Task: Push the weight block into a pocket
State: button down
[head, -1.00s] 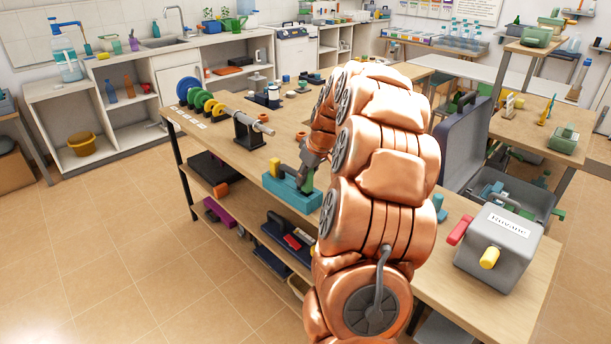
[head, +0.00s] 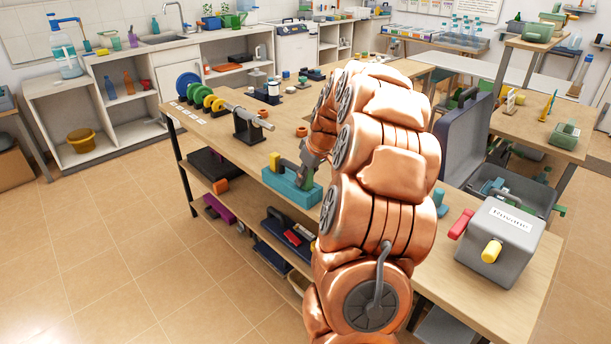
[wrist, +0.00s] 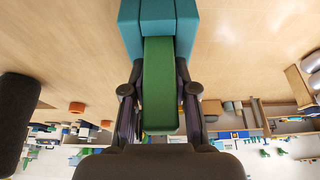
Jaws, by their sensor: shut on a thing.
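A teal block (head: 292,190) with a raised yellow part (head: 274,161) stands near the front edge of the wooden bench. My gripper (wrist: 160,108) is shut on a green block (wrist: 159,85). In the wrist view the green block's far end meets the teal block (wrist: 130,30); I cannot tell whether it sits in a pocket there. In the head view my gripper (head: 306,172) is at the teal block's right end, partly hidden by my copper-coloured arm, and the green block is hard to make out.
A rod stand (head: 248,130) with coloured discs (head: 205,97) is on the bench to the left. A grey box (head: 500,240) with red and yellow knobs and an open dark case (head: 465,140) stand to the right. Small orange rings (head: 302,131) lie behind the teal block.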

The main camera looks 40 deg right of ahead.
jog(key=shift+f, duration=0.4)
jog(key=c, duration=0.8)
grip_release()
jog(key=v, duration=1.2)
jog(key=s+a+r+n+g+y+p, duration=0.1)
jog(key=s+a+p, duration=0.1)
jog(key=a, duration=1.1)
jog(key=s+a+r+g+p, duration=0.2)
jog(key=s+a+p, duration=0.1)
jog(key=a, duration=1)
jog(key=s+a+g+p, duration=0.1)
jog(key=s+a, duration=0.2)
jog(key=s, duration=0.4)
jog(key=s+a+f+g+p, duration=0.1)
jog(key=s+a+p, duration=0.1)
jog(key=s+a, duration=0.2)
jog(key=s+a+f+m+g+h+p, duration=0.1)
jog(key=s+a, duration=0.3)
jog(key=s, duration=0.6)
jog(key=shift+s+a+f+p, duration=0.15)
jog(key=shift+a+p, duration=0.05)
jog(key=shift+p, duration=0.1)
